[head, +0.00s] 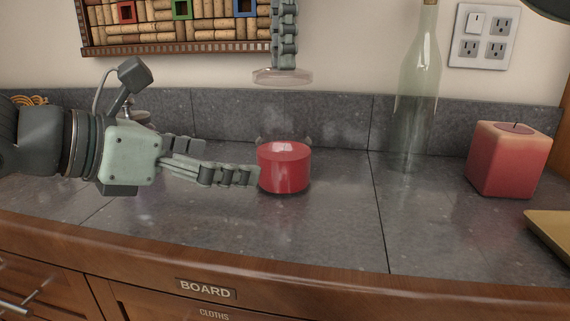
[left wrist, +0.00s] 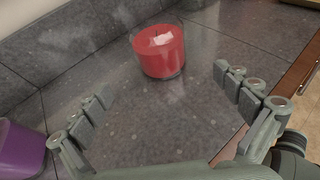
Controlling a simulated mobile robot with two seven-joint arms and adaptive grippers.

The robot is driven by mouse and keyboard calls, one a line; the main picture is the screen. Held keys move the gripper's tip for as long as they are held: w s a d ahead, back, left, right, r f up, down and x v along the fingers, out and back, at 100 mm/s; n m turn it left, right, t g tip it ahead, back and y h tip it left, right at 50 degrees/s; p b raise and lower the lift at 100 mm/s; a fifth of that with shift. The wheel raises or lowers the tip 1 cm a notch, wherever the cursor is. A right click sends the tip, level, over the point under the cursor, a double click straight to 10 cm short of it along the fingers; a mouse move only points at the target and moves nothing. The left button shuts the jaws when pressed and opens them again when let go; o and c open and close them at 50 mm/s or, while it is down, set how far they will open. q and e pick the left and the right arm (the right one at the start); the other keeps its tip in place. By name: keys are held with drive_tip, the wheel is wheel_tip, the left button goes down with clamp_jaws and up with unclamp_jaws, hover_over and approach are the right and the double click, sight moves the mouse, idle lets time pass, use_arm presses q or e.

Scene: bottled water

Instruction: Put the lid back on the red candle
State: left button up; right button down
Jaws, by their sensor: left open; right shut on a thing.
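The round red candle (head: 284,167) stands upright on the grey counter, in what looks like a clear glass jar. It also shows at the top of the left wrist view (left wrist: 158,50), with no lid on it. My left gripper (head: 231,160) is open just left of the candle, with the candle ahead of its spread fingers (left wrist: 163,84). My right gripper (head: 284,66) comes down from the top and is shut on the clear round lid (head: 265,77). The lid hangs level above the candle, clearly apart from it. My right gripper's wrist is out of view.
A square red candle (head: 508,160) stands at the right, and a tall clear bottle (head: 418,90) stands near the back wall. A yellow item (head: 552,228) lies at the right edge. A purple object (left wrist: 20,148) shows in the left wrist view. The counter in front of the candle is clear.

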use_arm(q)
drive_tip(key=x, duration=1.2)
drive_tip(key=shift+w, duration=0.1)
drive_tip(key=shift+c, duration=0.2)
drive_tip(key=c, duration=1.7)
drive_tip(key=shift+o, duration=0.2)
use_arm(e)
hover_over(284, 127)
drive_tip(key=shift+f, duration=2.5)
